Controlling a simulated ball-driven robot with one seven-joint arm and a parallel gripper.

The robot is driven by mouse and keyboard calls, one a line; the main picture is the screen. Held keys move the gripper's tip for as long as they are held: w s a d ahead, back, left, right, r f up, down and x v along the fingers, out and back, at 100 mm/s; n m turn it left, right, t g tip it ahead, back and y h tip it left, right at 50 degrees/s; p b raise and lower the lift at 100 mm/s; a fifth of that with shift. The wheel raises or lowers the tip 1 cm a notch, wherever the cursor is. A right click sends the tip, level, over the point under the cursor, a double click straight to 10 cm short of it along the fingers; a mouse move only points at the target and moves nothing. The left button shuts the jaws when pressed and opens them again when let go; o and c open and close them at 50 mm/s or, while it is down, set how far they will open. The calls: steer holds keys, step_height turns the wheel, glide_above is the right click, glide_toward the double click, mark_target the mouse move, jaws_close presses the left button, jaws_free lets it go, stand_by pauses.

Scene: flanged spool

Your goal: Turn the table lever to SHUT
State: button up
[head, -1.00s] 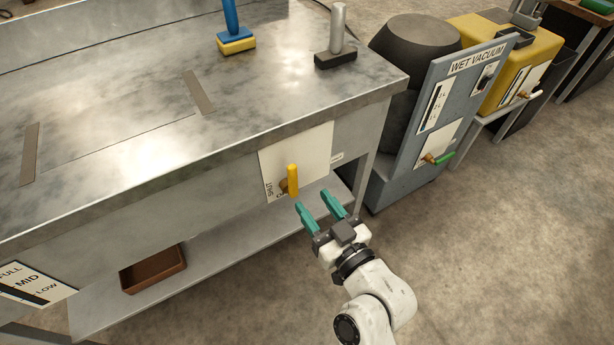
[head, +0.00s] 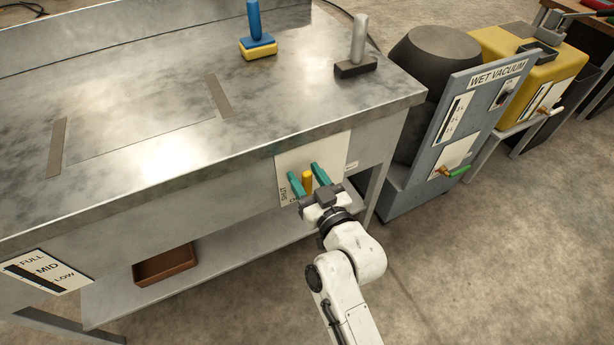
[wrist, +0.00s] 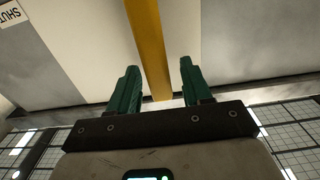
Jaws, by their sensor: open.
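The yellow table lever (head: 307,182) stands upright on a white plate (head: 337,147) on the table's front face. The word SHUT reads at the plate's left side, and part of the lettering below it is hidden. My gripper (head: 308,178) is open, with one green finger on each side of the lever. In the wrist view the yellow lever (wrist: 149,45) runs between the two green fingertips (wrist: 160,68), with gaps on both sides. The lever's base is hidden behind my gripper in the head view.
The metal table (head: 130,80) carries a blue-handled tool on a yellow block (head: 258,48) and a grey-handled one (head: 357,60). A brown tray (head: 165,266) sits on the lower shelf. A wet vacuum panel (head: 470,115) stands at right. The floor at right front is clear.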

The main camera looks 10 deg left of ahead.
steer(key=shift+c, duration=0.5)
jaws_close()
